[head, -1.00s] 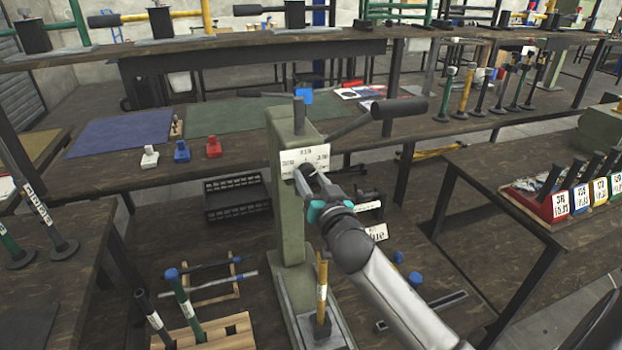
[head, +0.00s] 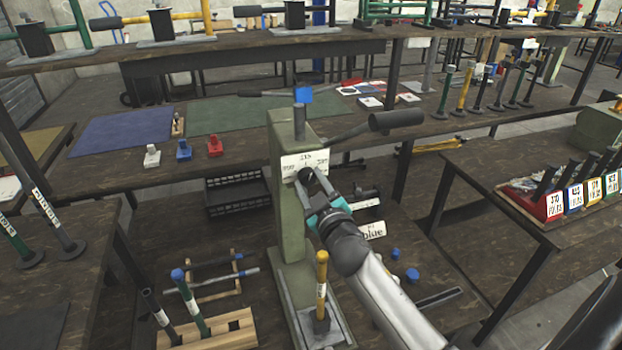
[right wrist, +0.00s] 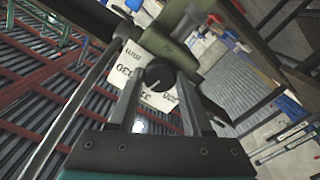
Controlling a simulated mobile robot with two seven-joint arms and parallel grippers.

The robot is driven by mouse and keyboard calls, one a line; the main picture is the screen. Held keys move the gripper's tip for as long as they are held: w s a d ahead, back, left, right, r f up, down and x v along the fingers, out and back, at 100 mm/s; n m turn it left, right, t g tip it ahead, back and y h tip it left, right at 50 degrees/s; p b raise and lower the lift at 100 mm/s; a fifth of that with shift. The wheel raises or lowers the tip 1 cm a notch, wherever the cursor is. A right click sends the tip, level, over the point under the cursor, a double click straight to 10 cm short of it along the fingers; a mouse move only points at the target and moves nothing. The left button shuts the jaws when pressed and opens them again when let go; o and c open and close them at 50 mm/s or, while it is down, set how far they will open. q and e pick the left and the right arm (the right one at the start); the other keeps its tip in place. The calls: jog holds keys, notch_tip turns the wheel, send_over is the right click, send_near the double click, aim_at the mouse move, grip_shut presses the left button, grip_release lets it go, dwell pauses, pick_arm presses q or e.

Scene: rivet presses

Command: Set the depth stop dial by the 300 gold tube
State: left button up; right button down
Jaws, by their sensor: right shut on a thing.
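The black depth stop dial (head: 306,174) is on the front of the green press (head: 290,220), over a white scale plate (head: 317,160). The plate's numbers are too small to read surely in the head view; one reads 330 in the right wrist view. My right gripper (head: 311,186) is shut on the dial. In the right wrist view the dial (right wrist: 158,76) sits between the fingertips. A gold tube (head: 321,280) with a white label stands upright on the press base; its number is not legible. My left gripper is not in view.
The press lever (head: 395,121) sticks out to the right above my right arm. A wooden rack (head: 225,330) with a green and a dark tube stands left of the base. Blue caps (head: 412,275) lie to the right. Numbered coloured bins (head: 555,205) are on the right table.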

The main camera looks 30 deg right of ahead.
jog(key=n+p, duration=0.1)
jog(key=n, duration=0.2)
jog(key=shift+n, duration=0.4)
jog(key=n, duration=0.3)
jog(key=shift+n, duration=0.3)
jog(key=n+p, duration=0.1)
jog(key=n, duration=0.2)
jog(key=shift+n, duration=2.1)
jog(key=shift+c, duration=1.6)
grip_release()
